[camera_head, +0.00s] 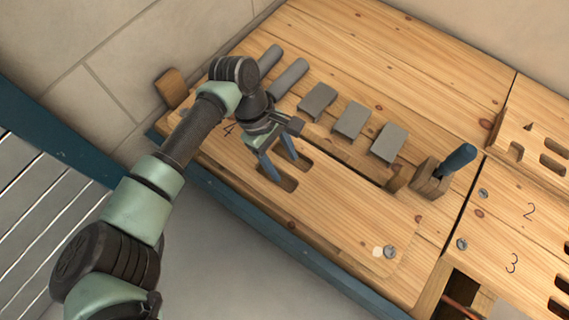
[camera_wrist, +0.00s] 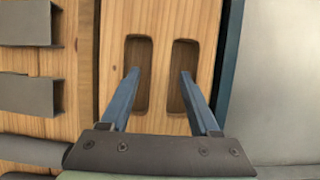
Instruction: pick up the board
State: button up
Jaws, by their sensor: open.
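The board (camera_head: 335,213) is a long flat wooden piece with two oblong slots, lying along the bench's front edge. In the wrist view the board (camera_wrist: 160,18) runs up the middle, with its slots side by side. My gripper (camera_head: 283,168) is open, pointing down at the slotted part. In the wrist view my gripper (camera_wrist: 160,74) has one blue finger at each slot, with the wood strip between them. The fingertips overlap the slots; I cannot tell how far they reach inside. Part of the board's left end is hidden by my arm.
Several grey metal pieces (camera_head: 351,121) lie behind the board. A blue-handled tool (camera_head: 457,160) stands in a wooden holder (camera_head: 428,181) to the right. A screw head (camera_head: 390,251) shows at the board's right end. Numbered panels (camera_head: 515,215) are at the right.

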jog(key=shift+f, duration=0.25)
dwell(0.3)
grip_shut()
dwell(1.5)
